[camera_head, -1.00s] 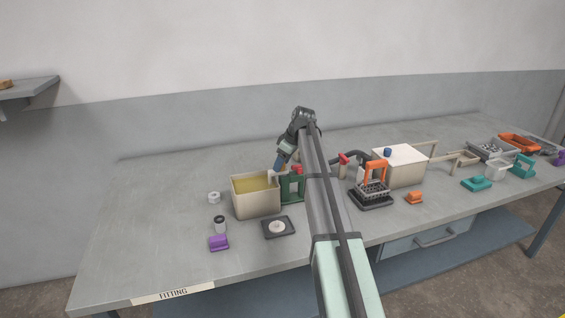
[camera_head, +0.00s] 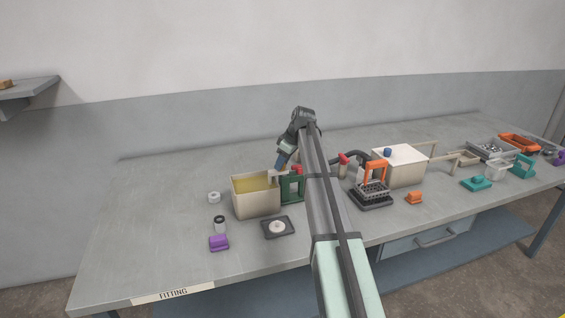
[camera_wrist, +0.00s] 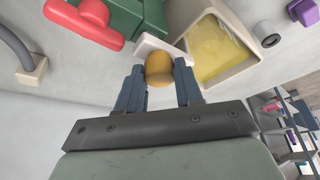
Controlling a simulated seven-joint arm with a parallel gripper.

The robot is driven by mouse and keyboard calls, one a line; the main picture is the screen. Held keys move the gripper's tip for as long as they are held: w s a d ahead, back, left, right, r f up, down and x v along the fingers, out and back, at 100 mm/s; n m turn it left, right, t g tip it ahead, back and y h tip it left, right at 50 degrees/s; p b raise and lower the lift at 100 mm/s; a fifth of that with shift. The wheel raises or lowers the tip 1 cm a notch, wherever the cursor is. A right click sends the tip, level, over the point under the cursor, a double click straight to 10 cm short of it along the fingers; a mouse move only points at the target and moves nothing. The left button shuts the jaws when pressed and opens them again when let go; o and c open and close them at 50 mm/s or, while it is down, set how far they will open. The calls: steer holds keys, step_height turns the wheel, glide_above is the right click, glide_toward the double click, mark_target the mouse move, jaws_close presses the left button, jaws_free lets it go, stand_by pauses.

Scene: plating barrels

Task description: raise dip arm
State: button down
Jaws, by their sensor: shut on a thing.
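A cream tank (camera_head: 256,202) holding yellow liquid stands on the left half of the bench; it also shows in the wrist view (camera_wrist: 243,68). A green stand (camera_head: 293,189) is right beside it, partly hidden by my arm. A pale dip arm (camera_wrist: 150,43) runs from beside the green stand to the tank's edge. A mustard round knob (camera_wrist: 159,70) is at this arm, between the blue fingers of my gripper (camera_wrist: 158,85), which is shut on it. In the head view my gripper (camera_head: 279,164) is low, just behind the tank and stand; the knob is hard to make out there.
A black plate with a pale disc (camera_head: 277,227), a purple block (camera_head: 219,243) and small cylinders lie near the tank. Right of my arm are an orange-handled basket (camera_head: 374,188), a white-topped box (camera_head: 401,165) and a red-tipped lever (camera_head: 343,158). The bench's left end is clear.

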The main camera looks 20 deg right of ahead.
step_height(320, 180, up, 10)
steer(key=shift+r, duration=0.25)
steer(key=shift+w, duration=0.1)
steer(key=c, duration=1.1)
jaws_free()
steer(key=shift+r, duration=0.15)
steer(key=o, duration=0.3)
steer(key=shift+o, duration=0.2)
steer(key=v, duration=1.3)
steer(key=shift+s+r, duration=0.25)
steer(key=shift+d, duration=0.2)
